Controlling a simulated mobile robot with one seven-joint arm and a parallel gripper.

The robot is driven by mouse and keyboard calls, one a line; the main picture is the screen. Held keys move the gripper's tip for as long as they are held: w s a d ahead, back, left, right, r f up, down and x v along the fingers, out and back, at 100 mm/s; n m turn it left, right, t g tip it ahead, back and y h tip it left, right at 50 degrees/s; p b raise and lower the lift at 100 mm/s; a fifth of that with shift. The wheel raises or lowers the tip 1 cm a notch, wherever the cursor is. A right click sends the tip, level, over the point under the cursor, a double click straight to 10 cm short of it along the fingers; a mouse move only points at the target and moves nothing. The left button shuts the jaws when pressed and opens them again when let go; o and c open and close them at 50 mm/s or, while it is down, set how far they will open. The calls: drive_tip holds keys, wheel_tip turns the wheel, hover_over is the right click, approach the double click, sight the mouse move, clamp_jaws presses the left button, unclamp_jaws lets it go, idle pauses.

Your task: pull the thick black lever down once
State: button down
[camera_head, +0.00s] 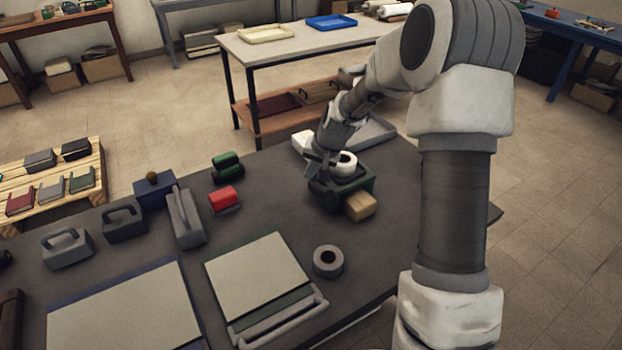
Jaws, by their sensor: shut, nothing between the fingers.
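My gripper (318,178) is low over the back right of the dark table, at the left side of a dark green box-like device (353,187). Its fingers are small and dark here and look closed, with nothing seen between them. A white roll (343,162) sits on top of the device, right beside the gripper. A tan block (360,206) is at the device's front right. I cannot clearly pick out a thick black lever; dark parts near the fingers blend together, and my wrist hides part of the device. Whether the fingers touch it cannot be told.
A long grey piece (186,220), a blue box (153,190), a red block (223,200) and green pieces (227,167) stand left. A tape roll (328,261) and flat boards (258,272) lie in front. A grey tray (375,132) is behind my gripper. The tabletop between is clear.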

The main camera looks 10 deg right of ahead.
drive_tip(key=shift+s+d+f+g, duration=0.15)
drive_tip(key=shift+s+f+g, duration=0.05)
drive_tip(key=shift+s+f, duration=0.3)
drive_tip(key=shift+s+d+f+g, duration=0.2)
drive_tip(key=shift+s+f, duration=0.15)
drive_tip(key=shift+f, duration=0.15)
drive_tip(key=shift+w+a+r+p, duration=0.1)
drive_tip(key=shift+r+p, duration=0.55)
drive_tip(key=shift+r, duration=0.25)
drive_tip(key=shift+w+a+r+p, duration=0.15)
drive_tip(key=shift+w+r+p, duration=0.35)
drive_tip(key=shift+r, duration=0.35)
drive_tip(key=shift+w+a+r+p, duration=0.25)
drive_tip(key=shift+r+p, duration=0.35)
drive_tip(key=shift+r, duration=0.3)
drive_tip(key=shift+w+a+r+p, duration=0.1)
drive_tip(key=shift+w+r+p, duration=0.4)
drive_tip(key=shift+r, duration=0.35)
